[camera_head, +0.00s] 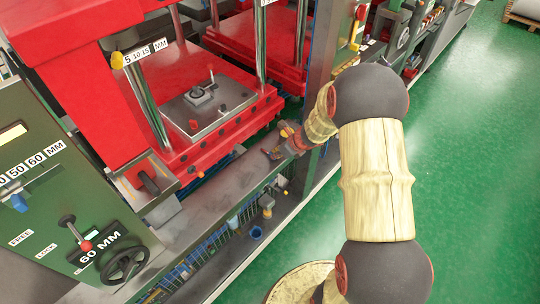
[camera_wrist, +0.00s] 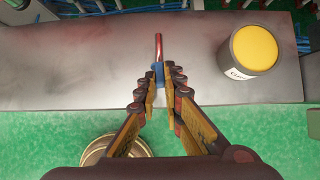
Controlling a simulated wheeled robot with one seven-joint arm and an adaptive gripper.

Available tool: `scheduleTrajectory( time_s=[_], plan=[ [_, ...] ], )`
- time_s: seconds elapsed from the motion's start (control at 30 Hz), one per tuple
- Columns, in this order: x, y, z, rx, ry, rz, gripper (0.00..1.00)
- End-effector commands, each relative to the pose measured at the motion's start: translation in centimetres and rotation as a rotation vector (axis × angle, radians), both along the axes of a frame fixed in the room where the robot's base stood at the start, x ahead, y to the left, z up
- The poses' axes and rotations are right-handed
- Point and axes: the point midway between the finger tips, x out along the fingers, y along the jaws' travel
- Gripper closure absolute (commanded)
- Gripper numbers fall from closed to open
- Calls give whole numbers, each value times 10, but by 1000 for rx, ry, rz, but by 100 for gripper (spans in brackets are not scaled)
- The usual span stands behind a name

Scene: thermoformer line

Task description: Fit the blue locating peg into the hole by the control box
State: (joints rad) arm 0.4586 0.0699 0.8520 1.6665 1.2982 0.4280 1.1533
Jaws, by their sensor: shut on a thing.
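My gripper (camera_wrist: 162,80) is shut on the blue locating peg (camera_wrist: 158,70) in the wrist view. A slim shiny rod, reddish in part, extends from the blue part away from the fingers, over a grey metal ledge. I cannot tell whether the rod touches the ledge. In the head view my gripper (camera_head: 276,152) is small, low over the ledge (camera_head: 222,202) in front of the red press; the peg is not clear there. The hole does not show clearly in either view, and I cannot tell which part is the control box.
A round yellow-topped button housing (camera_wrist: 256,49) stands right of the peg. A red press with a metal plate (camera_head: 206,103) lies behind the ledge. A green panel with a handwheel (camera_head: 126,265) stands at left. Blue cables run behind the ledge. Green floor at right is open.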

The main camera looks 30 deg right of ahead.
Motion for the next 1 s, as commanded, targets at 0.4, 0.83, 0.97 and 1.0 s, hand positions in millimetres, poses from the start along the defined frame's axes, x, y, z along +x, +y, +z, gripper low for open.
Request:
scheduleTrajectory(
  time_s=[0.4, 0.83, 0.97, 1.0],
  plan=[
    [0, 0, 0, 0, 0, 0, 100],
    [0, 0, 10, 0, 0, 0, 100],
    [0, 0, 16, 0, 0, 0, 100],
    [0, 0, 18, 0, 0, 0, 100]
  ],
)
